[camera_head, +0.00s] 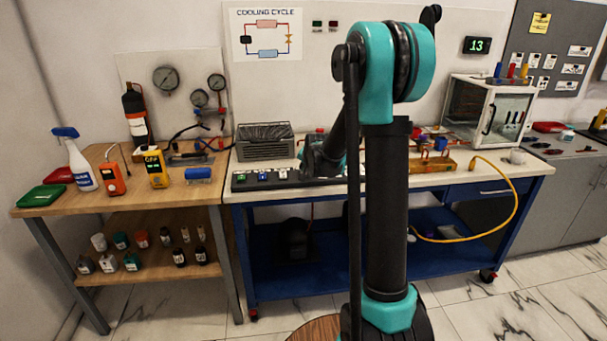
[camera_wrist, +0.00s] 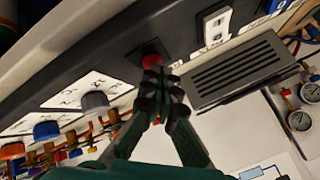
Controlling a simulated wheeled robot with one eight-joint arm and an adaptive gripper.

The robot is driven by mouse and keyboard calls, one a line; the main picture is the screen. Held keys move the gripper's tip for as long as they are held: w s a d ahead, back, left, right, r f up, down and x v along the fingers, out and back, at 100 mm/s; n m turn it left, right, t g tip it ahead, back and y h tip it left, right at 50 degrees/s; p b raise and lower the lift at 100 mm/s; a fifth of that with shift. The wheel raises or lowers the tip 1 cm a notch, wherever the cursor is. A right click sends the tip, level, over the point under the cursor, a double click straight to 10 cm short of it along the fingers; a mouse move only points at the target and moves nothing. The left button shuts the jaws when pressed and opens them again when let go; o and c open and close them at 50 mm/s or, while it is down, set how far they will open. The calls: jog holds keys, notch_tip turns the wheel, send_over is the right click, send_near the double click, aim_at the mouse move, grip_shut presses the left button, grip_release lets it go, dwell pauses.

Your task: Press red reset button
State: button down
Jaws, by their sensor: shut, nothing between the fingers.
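The red reset button (camera_wrist: 152,61) sits in a dark square mount on the black control strip (camera_wrist: 115,58) in the wrist view. My gripper (camera_wrist: 160,78) is shut and empty, with its fingertips right at the button and covering part of it. I cannot tell whether they touch it or whether it is pressed in. In the head view the black control strip (camera_head: 275,183) lies along the front of the bench, and my arm hides the button and the gripper's fingertips.
On the strip, a white switch (camera_wrist: 215,24) is beside the button, with a grey knob (camera_wrist: 95,101) and a blue knob (camera_wrist: 46,130) on the other side. A grey vented box (camera_wrist: 236,72) stands close behind. A glass cabinet (camera_head: 489,107) stands on the right.

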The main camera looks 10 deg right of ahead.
jog(key=shift+r, duration=0.7)
jog(key=shift+r, duration=0.15)
jog(key=shift+r, duration=2.35)
jog(key=shift+s, duration=0.1)
jog(key=s+d+f+n+g, duration=0.1)
jog(key=s+f, duration=0.3)
jog(key=s, duration=0.9)
jog(key=s+d+f+n+g, duration=0.1)
jog(key=s+f+n, duration=0.3)
jog(key=s, duration=1)
jog(key=s+d+f+n+g+h, duration=0.1)
jog(key=s+f, duration=0.5)
jog(key=s, duration=0.7)
jog(key=shift+s+d+n+g, duration=0.35)
jog(key=shift+d+n+g, duration=0.15)
jog(key=shift+n+g, duration=0.45)
jog(key=shift+w+r, duration=0.1)
